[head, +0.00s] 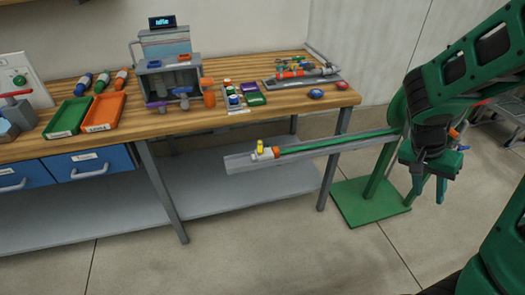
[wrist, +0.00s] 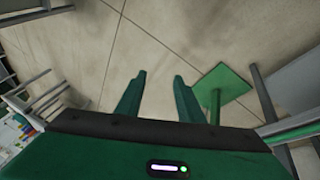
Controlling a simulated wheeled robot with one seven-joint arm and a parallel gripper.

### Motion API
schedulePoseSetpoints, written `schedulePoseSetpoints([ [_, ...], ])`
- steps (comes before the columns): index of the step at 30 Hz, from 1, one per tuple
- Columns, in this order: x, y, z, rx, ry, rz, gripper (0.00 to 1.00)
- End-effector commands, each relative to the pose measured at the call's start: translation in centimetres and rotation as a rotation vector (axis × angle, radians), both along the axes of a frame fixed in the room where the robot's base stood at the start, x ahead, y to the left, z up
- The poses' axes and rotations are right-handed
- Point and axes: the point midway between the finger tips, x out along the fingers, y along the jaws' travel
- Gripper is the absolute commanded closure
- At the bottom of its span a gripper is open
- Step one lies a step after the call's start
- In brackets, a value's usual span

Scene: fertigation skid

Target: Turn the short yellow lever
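The short yellow lever (head: 260,146) stands upright on a small fitting with an orange part (head: 268,153), near the left end of a grey rail (head: 240,162) in the head view. A green pipe (head: 335,142) runs right from the fitting along the rail. My gripper (head: 429,191) hangs well to the right of the lever, pointing down, with nothing between its fingers. In the wrist view my gripper (wrist: 158,82) has its two green fingers apart over bare floor. The lever cannot be made out in the wrist view.
A green post on a floor plate (head: 365,210) stands under the rail's right end; the plate also shows in the wrist view (wrist: 232,80). Behind is a wooden bench (head: 200,122) with a green tray (head: 68,118), an orange tray (head: 103,113) and fittings. Floor in front is clear.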

Motion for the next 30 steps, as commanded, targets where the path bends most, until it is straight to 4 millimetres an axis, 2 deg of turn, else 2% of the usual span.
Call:
schedulePoseSetpoints([
  [3, 3.0, 0.9, -1.8, -0.120, -0.043, 0.003, 0.66],
  [8, 7.1, 2.5, -3.5, -0.274, -0.151, 0.023, 0.66],
  [14, 12.3, 6.1, -5.1, -0.437, -0.339, 0.103, 0.66],
  [17, 14.7, 8.7, -5.7, -0.499, -0.450, 0.164, 0.66],
  [23, 18.8, 15.7, -6.7, -0.567, -0.697, 0.330, 0.66],
  [26, 20.2, 20.0, -7.2, -0.572, -0.824, 0.432, 0.66],
  [30, 21.3, 26.9, -8.2, -0.540, -0.999, 0.592, 0.66],
])
